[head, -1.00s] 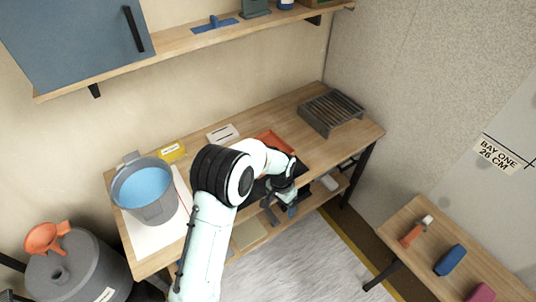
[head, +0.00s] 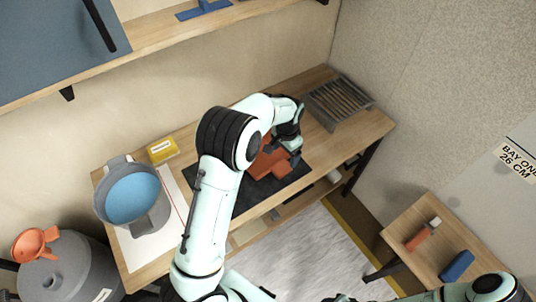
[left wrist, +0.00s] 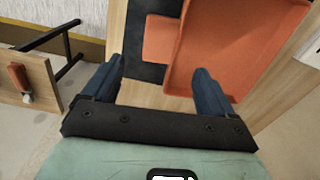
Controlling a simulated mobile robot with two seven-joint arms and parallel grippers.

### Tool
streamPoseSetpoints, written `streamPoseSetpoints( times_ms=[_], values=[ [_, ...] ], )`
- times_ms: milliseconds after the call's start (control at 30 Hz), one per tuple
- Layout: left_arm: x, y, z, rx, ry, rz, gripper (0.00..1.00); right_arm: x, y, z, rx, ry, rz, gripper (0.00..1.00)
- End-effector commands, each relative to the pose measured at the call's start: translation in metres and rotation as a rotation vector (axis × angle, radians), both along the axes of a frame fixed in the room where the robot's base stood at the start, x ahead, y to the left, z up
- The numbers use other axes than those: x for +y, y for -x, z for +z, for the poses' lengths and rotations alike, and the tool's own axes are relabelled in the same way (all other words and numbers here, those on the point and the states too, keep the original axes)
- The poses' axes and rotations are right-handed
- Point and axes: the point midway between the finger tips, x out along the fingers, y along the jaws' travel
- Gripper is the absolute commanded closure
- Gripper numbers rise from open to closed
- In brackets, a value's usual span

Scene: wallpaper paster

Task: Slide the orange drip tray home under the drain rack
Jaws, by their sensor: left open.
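The orange drip tray (head: 262,166) lies on the bench, partly over a black mat (head: 232,194) and partly hidden by my left arm. The grey slatted drain rack (head: 338,102) stands to its right, near the bench's far right corner; the tray is apart from it. My left gripper (head: 292,156) is over the tray's right part, open and empty. In the left wrist view, the open fingers (left wrist: 160,68) point at the tray's short tab (left wrist: 160,39), which lies between and just beyond the fingertips. The tray body (left wrist: 222,45) extends right.
A grey bucket with blue inside (head: 133,195) and a yellow box (head: 162,150) stand on the bench's left part. A shelf (head: 165,35) hangs above. A side table (head: 425,265) at the right holds an orange-handled tool (head: 420,237) and a blue object (head: 457,266).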

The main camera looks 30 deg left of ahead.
Motion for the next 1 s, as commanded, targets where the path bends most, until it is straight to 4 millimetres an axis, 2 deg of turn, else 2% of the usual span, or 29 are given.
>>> streamPoseSetpoints(
  times_ms=[100, 333, 600, 900, 933, 1000],
  values=[
    [0.001, 0.000, -0.018, 0.002, 0.000, 0.002, 0.14, 0.000, 0.001, -0.001, 0.001, 0.000, 0.000, 0.57],
    [0.000, 0.001, -0.034, 0.001, 0.000, 0.002, 0.14, 0.000, 0.000, 0.000, 0.000, 0.000, 0.001, 0.57],
    [0.000, 0.003, -0.073, 0.002, -0.001, 0.002, 0.14, 0.000, -0.003, 0.003, -0.004, 0.000, 0.001, 0.57],
    [-0.001, 0.002, -0.078, -0.001, 0.000, 0.002, 0.14, 0.000, -0.003, 0.003, -0.004, 0.000, 0.001, 0.57],
    [-0.001, 0.002, -0.078, -0.001, 0.000, 0.002, 0.17, 0.000, -0.003, 0.003, -0.004, 0.000, 0.001, 0.57],
    [-0.001, 0.002, -0.078, -0.001, 0.000, 0.002, 0.40, 0.000, -0.003, 0.003, -0.004, 0.000, 0.001, 0.57]
  ],
)
